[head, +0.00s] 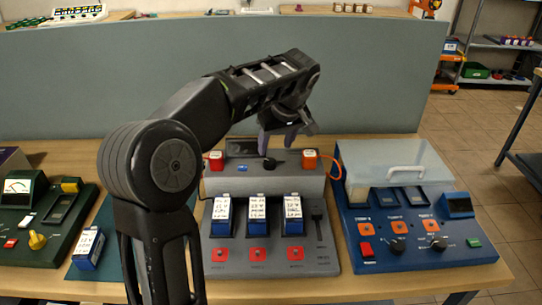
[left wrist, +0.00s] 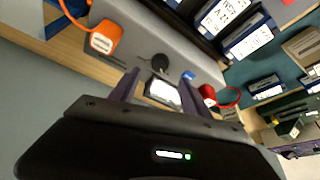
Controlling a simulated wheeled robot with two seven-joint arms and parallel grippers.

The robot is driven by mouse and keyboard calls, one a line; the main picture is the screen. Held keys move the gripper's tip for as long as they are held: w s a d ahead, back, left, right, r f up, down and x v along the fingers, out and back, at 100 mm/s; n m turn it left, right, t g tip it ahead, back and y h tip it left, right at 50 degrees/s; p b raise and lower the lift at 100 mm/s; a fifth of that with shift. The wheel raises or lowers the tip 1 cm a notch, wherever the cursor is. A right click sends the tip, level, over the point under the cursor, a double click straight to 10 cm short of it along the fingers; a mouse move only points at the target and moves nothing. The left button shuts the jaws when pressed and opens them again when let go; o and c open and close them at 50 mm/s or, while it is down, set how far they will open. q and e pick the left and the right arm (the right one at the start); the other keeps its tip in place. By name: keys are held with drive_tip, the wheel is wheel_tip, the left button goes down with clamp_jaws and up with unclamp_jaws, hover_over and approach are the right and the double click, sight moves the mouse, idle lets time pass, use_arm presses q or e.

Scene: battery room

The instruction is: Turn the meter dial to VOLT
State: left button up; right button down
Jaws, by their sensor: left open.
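A black dial knob (head: 269,163) sits on the sloped back part of the grey battery unit (head: 222,183), between a red plug (head: 214,160) and an orange plug (head: 310,159). In the left wrist view the knob (left wrist: 160,60) lies just beyond my fingertips, beside a small bright display (left wrist: 163,93). Any lettering around it is too small to read. My left gripper (head: 277,143) points down above and behind the knob, open and empty. In the left wrist view its two fingers (left wrist: 158,76) stand apart, not visibly touching the knob. My right gripper is not in view.
Several labelled batteries (head: 257,217) stand in the grey unit's front slots. A green unit with a yellow knob (head: 37,241) is at the left. A grey partition (head: 60,80) stands behind.

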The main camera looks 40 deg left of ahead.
sight(270, 161)
use_arm(q)
drive_tip(key=shift+p+x, duration=0.5)
drive_tip(key=shift+x, duration=3.45)
drive_tip(key=shift+c, duration=0.5)
clamp_jaws()
